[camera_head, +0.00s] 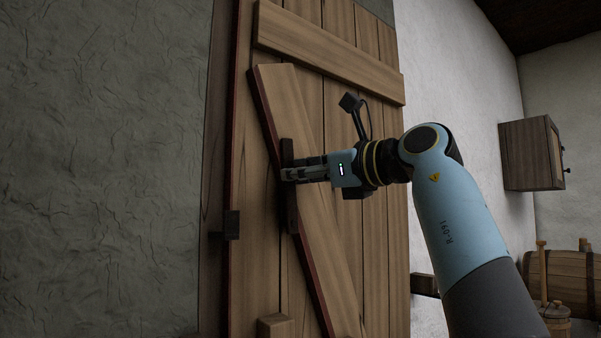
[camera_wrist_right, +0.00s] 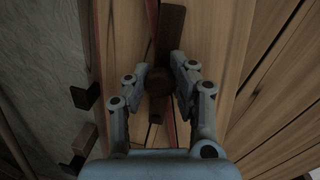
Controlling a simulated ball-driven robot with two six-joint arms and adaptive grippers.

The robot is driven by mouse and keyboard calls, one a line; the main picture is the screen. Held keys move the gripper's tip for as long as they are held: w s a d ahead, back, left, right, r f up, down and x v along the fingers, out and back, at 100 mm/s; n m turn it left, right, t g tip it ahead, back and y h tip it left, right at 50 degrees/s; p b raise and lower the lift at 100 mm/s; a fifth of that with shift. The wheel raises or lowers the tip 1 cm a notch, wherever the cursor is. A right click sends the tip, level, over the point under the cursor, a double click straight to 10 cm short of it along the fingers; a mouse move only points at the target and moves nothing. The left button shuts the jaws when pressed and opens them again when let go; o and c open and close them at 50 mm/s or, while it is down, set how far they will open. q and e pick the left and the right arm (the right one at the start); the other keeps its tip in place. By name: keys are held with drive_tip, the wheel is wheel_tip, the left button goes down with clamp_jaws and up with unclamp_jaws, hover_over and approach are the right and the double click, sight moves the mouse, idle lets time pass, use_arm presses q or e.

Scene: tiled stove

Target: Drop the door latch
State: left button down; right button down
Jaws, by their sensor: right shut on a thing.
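The plank door (camera_head: 335,130) has a dark door latch (camera_head: 290,215), a bar standing nearly upright over the diagonal brace. In the right wrist view the dark latch bar (camera_wrist_right: 169,35) runs up beyond the fingers. My right gripper (camera_head: 288,174) reaches in from the right, with its fingers at the latch. In the right wrist view my right gripper (camera_wrist_right: 160,78) is shut on the latch, with a dark round part between its fingertips. A dark catch (camera_head: 231,225) sits at the door's left edge, lower than the fingers and apart from the bar. My left gripper is out of view.
A rough grey wall (camera_head: 100,160) lies left of the door. A wooden cabinet (camera_head: 532,154) hangs on the right wall, with a barrel (camera_head: 560,278) below it. A wooden block (camera_head: 276,325) sticks out low on the door.

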drive_tip(key=a+n, duration=0.1)
drive_tip(key=s+n, duration=0.1)
drive_tip(key=shift+s+a+f+n+h, duration=0.1)
drive_tip(key=shift+a+f+n+h, duration=0.2)
drive_tip(key=shift+a+n, duration=0.1)
drive_tip(key=c, duration=1)
unclamp_jaws()
drive_tip(key=shift+v, duration=6)
drive_tip(key=shift+r, duration=0.1)
drive_tip(key=shift+c, duration=0.3)
